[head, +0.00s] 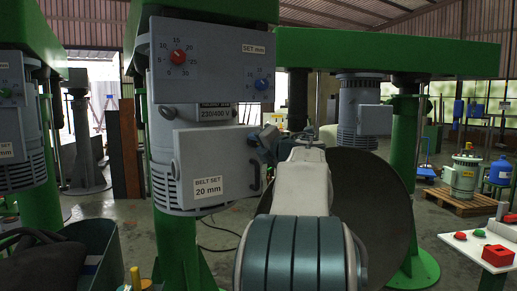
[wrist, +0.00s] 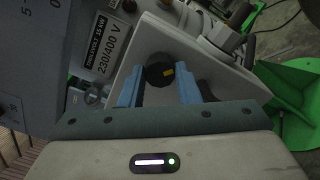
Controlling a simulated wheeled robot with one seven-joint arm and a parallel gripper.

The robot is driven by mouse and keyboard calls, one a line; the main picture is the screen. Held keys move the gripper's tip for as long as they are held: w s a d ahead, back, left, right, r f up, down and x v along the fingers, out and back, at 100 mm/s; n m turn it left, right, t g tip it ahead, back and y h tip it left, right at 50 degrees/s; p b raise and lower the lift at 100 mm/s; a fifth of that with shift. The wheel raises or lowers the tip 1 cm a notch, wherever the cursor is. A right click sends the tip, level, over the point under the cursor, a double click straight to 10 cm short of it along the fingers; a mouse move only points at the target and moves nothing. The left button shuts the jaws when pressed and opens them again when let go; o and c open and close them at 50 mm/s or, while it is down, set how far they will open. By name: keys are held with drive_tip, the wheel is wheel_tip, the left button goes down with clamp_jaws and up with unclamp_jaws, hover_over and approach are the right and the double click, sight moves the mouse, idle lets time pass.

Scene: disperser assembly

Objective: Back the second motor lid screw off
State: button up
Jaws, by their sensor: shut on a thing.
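The motor lid (head: 228,160) is a grey box cover labelled "BELT SET 20 mm" on the near motor. It has a dark handle on its right side. In the head view my gripper (head: 264,137) is at the lid's upper right corner, partly hidden by my arm. The screw's seating depth cannot be told.
The control panel (head: 212,65) with red and blue knobs sits close above the lid. A large dark disc (head: 372,215) stands behind my arm. A green machine stand (head: 405,150) is at right. Red and green buttons (head: 480,233) are at lower right.

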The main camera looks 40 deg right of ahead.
drive_tip(key=shift+n, duration=0.5)
drive_tip(key=o, duration=1)
drive_tip(key=shift+c, duration=0.2)
drive_tip(key=s+a+b, duration=0.1)
drive_tip(key=s, duration=1.2)
drive_tip(key=shift+s+a+b, duration=0.25)
drive_tip(key=shift+s+b, duration=0.1)
drive_tip(key=shift+s, duration=0.05)
